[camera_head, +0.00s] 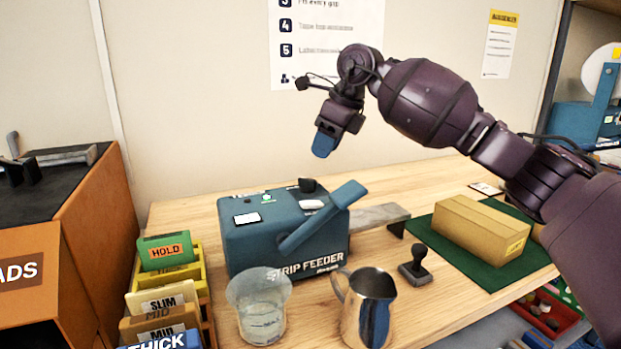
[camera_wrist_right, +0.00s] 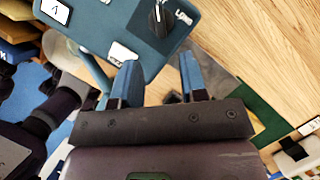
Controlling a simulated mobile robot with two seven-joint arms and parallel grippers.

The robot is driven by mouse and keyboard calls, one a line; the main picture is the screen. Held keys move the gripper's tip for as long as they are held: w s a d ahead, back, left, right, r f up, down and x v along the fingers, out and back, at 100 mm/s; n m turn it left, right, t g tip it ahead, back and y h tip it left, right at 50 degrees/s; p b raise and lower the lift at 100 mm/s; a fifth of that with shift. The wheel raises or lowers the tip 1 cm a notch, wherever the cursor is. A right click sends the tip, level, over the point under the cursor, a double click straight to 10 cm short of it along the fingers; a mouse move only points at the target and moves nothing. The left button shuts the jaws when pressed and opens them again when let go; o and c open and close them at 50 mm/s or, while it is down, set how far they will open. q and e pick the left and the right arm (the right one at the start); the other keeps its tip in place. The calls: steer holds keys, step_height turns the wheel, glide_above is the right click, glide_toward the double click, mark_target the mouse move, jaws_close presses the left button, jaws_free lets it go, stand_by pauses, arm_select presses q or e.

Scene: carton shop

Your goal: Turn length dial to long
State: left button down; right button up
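The blue strip feeder (camera_head: 285,235) stands on the wooden table. The length dial, a black knob (camera_head: 307,185), sits at the back right of its top. In the right wrist view the dial (camera_wrist_right: 162,22) has a pale pointer mark, with a partly readable label beside it that seems to say long. Which setting the pointer marks is unclear. My right gripper (camera_head: 325,143) hangs above the feeder, clear of the dial. In the wrist view its blue fingers (camera_wrist_right: 160,75) are apart, with nothing between them. My left gripper does not show in the head view.
The feeder's blue lever (camera_head: 322,217) slants up beside the dial. A clear beaker (camera_head: 260,308) and metal jug (camera_head: 368,308) stand in front. A stamp (camera_head: 413,265) and a carton (camera_head: 480,230) on a green mat are to the right. Card bins (camera_head: 203,275) stand left.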

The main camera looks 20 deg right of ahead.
mark_target(311, 179)
steer(key=b+x, duration=0.1)
steer(key=x, duration=0.6)
steer(key=shift+f, duration=0.35)
steer(key=shift+w+f, duration=0.15)
steer(key=shift+f, duration=0.1)
steer(key=shift+a, duration=0.1)
jaws_close()
